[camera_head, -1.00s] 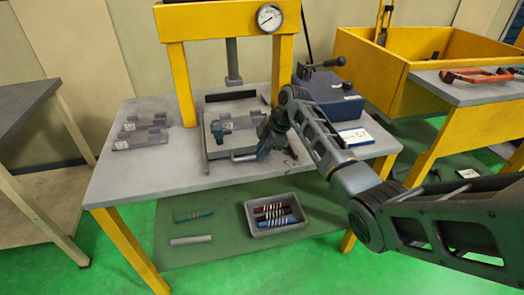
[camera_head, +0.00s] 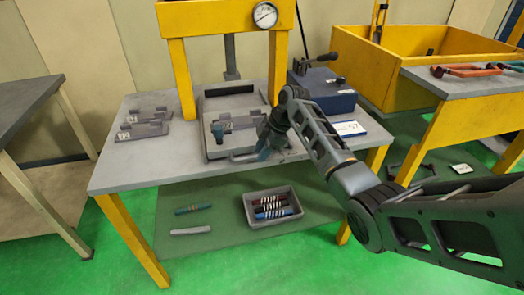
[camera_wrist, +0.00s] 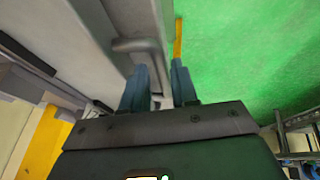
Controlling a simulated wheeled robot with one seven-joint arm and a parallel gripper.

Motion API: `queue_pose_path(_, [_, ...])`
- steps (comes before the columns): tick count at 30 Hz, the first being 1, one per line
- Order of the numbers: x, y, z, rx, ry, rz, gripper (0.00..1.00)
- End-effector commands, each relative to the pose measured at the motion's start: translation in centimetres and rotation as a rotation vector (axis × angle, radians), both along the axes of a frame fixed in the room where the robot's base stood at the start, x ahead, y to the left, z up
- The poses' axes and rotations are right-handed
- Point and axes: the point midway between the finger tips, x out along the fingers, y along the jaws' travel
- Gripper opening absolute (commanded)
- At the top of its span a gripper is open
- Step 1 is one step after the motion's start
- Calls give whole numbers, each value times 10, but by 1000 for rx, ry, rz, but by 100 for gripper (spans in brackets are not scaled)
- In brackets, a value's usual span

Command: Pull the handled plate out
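The handled plate (camera_head: 238,141) is a flat grey plate lying level on the workbench at the foot of the yellow press. A small dark teal part (camera_head: 220,129) stands on it. Its grey bar handle (camera_head: 243,158) faces the front edge of the table. My gripper (camera_head: 262,152) is low at the front of the plate, at the handle. The exact finger contact is partly hidden.
The yellow press frame (camera_head: 185,75) stands behind. Grey blocks (camera_head: 143,125) sit at left on the table (camera_head: 130,172). A blue box (camera_head: 325,92) stands at right. A grey bin (camera_head: 277,221) with coloured pieces is on the shelf below. The table's front edge is clear.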

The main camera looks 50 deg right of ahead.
Motion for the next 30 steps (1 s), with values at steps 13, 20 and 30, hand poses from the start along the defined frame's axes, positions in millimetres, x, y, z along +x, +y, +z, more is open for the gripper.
queue_pose_path(13, [-2,-2,6,0,-1,0,40])
queue_pose_path(20, [-14,-10,37,-2,-3,0,40])
queue_pose_path(30, [-27,-18,69,0,-1,0,40])
